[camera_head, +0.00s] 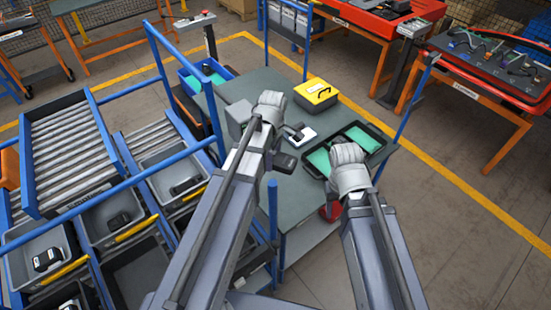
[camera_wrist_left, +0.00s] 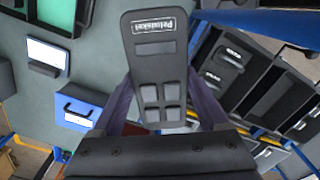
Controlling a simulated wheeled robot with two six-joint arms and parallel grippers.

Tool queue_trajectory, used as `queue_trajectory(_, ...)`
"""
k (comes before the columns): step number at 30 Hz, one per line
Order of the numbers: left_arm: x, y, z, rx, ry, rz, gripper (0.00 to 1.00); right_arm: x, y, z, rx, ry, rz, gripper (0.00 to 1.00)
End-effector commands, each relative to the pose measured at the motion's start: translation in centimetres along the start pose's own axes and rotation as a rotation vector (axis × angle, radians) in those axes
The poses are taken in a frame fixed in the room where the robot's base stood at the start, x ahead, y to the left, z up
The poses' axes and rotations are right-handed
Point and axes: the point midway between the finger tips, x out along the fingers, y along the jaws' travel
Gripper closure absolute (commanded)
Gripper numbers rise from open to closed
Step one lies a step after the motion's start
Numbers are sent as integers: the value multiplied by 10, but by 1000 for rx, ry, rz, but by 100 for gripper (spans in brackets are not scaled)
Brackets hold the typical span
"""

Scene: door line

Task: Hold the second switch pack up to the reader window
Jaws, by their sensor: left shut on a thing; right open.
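My left gripper (camera_head: 289,148) is shut on a black switch pack (camera_wrist_left: 158,65), with a white-lettered label and several grey buttons. It holds the pack above the green table. In the head view the pack is a small dark shape (camera_head: 285,162) by the gripper. A white panel with a dark stand (camera_wrist_left: 48,56) and a blue-fronted box (camera_wrist_left: 79,108) stand behind the pack, apart from it. I cannot tell which is the reader window. My right gripper (camera_head: 324,166) is open over the black tray (camera_head: 382,137) with green lining; its fingers are partly hidden.
A yellow case (camera_head: 316,95) sits on the table (camera_head: 262,82). Grey bins (camera_head: 47,262) with black packs fill the blue-railed rack at left, beside a roller conveyor (camera_head: 68,150). Orange-legged benches (camera_head: 480,90) stand at right. The floor at lower right is clear.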

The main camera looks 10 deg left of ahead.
Motion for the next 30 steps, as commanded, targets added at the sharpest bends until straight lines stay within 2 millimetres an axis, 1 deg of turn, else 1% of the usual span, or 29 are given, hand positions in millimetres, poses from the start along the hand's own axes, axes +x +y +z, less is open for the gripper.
queue_trajectory(8,0,-2,3,0,0,0,87,0,0,0,0,0,0,50)
queue_trajectory(30,0,-54,92,2,0,0,87,0,0,0,0,0,0,50)
